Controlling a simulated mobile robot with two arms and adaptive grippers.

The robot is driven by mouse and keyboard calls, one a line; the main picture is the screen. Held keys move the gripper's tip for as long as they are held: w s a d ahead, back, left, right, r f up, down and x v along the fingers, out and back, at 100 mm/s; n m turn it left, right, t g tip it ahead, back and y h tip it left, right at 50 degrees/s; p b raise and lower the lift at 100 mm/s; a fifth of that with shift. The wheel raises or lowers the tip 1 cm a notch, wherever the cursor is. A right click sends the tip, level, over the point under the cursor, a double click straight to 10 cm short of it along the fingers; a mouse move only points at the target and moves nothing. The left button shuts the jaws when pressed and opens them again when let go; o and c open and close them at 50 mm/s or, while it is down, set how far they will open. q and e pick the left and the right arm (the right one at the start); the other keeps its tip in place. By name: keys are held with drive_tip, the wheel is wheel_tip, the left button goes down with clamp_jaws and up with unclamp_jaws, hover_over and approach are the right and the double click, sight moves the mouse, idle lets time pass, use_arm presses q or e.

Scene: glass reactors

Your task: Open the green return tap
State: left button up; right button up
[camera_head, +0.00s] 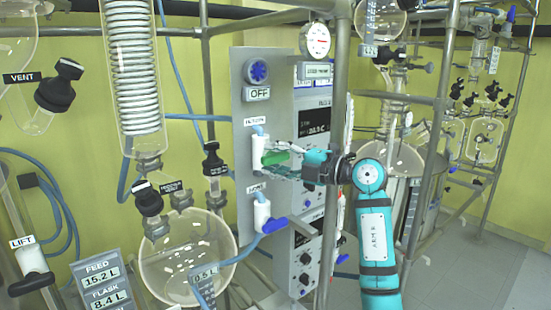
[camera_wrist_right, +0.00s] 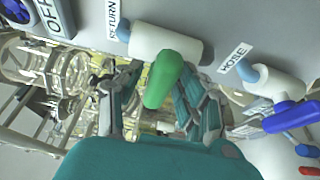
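The green return tap handle (camera_wrist_right: 165,80) sits on a white valve body (camera_wrist_right: 165,43) beside the RETURN label (camera_wrist_right: 113,18). In the head view the green handle (camera_head: 276,156) points right from the panel, partly covered by my right gripper (camera_head: 278,165). In the right wrist view the fingers of my right gripper (camera_wrist_right: 153,88) are spread, one on each side of the handle, with gaps visible between them and it. The gripper is open. My left gripper is in neither view.
Below is the HOSE tap with a blue handle (camera_head: 274,225), which also shows in the wrist view (camera_wrist_right: 291,116). The panel has an OFF label (camera_head: 257,93) and a blue knob (camera_head: 257,71). A metal post (camera_head: 340,90) and a round glass flask (camera_head: 185,262) stand nearby.

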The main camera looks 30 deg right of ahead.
clamp_jaws()
drive_tip(key=shift+n, duration=0.3)
drive_tip(key=n+g+h, duration=0.1)
drive_tip(key=n, duration=0.2)
drive_tip(key=n+g+h, duration=0.1)
drive_tip(key=n, duration=0.2)
drive_tip(key=shift+f+n+h+p, duration=0.1)
drive_tip(key=shift+n+h+p, duration=0.2)
drive_tip(key=shift+h, duration=0.1)
drive_tip(key=n+h, duration=0.2)
drive_tip(key=n, duration=0.1)
drive_tip(key=shift+g, duration=0.3)
drive_tip(key=shift+n+h+b, duration=0.35)
drive_tip(key=shift+n+h, duration=0.65)
drive_tip(key=shift+n, duration=0.4)
